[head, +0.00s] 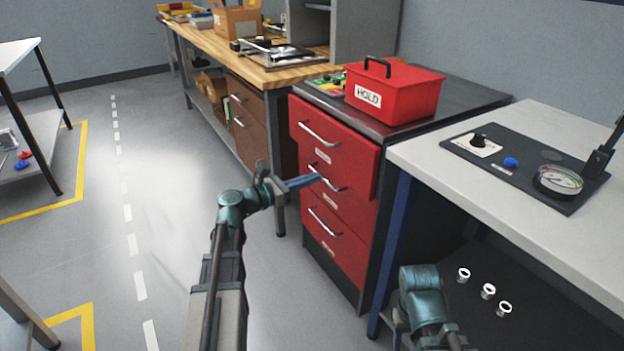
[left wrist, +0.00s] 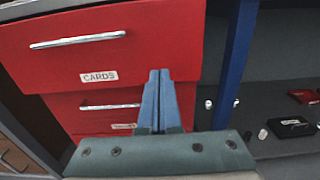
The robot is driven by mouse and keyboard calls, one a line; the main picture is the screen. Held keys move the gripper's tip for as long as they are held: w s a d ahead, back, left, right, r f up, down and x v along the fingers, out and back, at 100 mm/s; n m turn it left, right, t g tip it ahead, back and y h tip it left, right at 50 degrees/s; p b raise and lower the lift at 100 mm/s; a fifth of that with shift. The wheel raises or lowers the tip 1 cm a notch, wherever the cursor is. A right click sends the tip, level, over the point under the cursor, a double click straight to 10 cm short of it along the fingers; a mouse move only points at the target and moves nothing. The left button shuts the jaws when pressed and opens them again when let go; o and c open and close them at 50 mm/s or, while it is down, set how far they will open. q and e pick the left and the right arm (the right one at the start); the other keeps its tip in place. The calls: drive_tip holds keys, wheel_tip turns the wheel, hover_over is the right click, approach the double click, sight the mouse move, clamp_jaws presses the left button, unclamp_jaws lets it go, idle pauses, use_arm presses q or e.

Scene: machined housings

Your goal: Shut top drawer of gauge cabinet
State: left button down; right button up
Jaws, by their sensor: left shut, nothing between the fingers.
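The gauge cabinet (head: 369,246) is red with a dark top and three drawers with silver bar handles. Its top drawer (head: 350,153) stands out a little past the drawers below. In the left wrist view, a drawer front labelled CARDS (left wrist: 150,50) fills the upper left, with another drawer below it. My left gripper (head: 318,178) is shut and empty, its blue fingers pointing at the cabinet front below the top handle. In the left wrist view its fingertips (left wrist: 160,75) overlap the lower right of the CARDS front; contact cannot be told. My right gripper is out of view.
A red box (head: 405,98) labelled HOLD stands on the cabinet. A white bench (head: 450,170) with a gauge panel (head: 525,165) is at the right, its blue leg (head: 392,245) close to the cabinet. A wooden workbench (head: 290,77) runs behind.

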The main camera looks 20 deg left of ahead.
sight(351, 164)
use_arm(q)
drive_tip(key=x, duration=1)
drive_tip(key=shift+w+d, duration=0.25)
drive_tip(key=shift+w, duration=0.05)
drive_tip(key=x, duration=0.4)
drive_tip(key=shift+w, duration=0.1)
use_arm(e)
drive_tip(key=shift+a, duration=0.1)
use_arm(q)
drive_tip(key=shift+w, duration=0.1)
drive_tip(key=shift+r, duration=0.1)
